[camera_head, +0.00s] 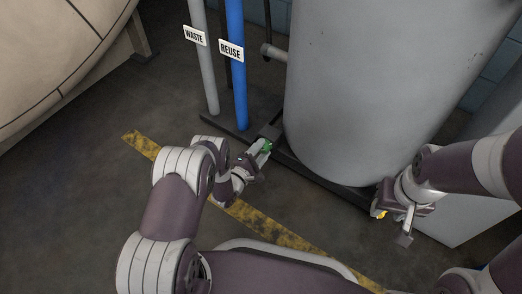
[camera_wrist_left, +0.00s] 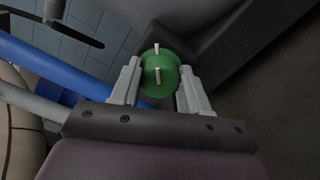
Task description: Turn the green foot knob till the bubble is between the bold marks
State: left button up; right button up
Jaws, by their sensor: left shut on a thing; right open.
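The green foot knob (camera_head: 266,146) sits low at the corner of the dark base frame under the grey tank. My right gripper (camera_head: 393,215) is open near the front right of the base, close to a small yellow thing (camera_head: 378,213). I cannot make out a bubble or bold marks in either view.
The grey tank (camera_head: 375,85) stands on a dark frame. A grey pipe marked WASTE (camera_head: 203,70) and a blue pipe marked REUSE (camera_head: 237,80) rise left of the knob. A yellow floor stripe (camera_head: 265,228) crosses open floor.

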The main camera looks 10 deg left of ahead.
pick_arm(q)
jog(key=shift+w+r, duration=0.25)
jog(key=shift+w, duration=0.05)
jog(key=o, duration=1.1)
jog(key=shift+d, duration=0.1)
jog(key=shift+c, duration=0.2)
jog(key=shift+f, duration=0.15)
jog(key=shift+s, duration=0.15)
jog(key=shift+s+a+p, duration=0.2)
jog(key=shift+s+p, duration=0.1)
jog(key=shift+p, duration=0.05)
jog(key=p+v, duration=0.5)
jog(key=v, duration=0.7)
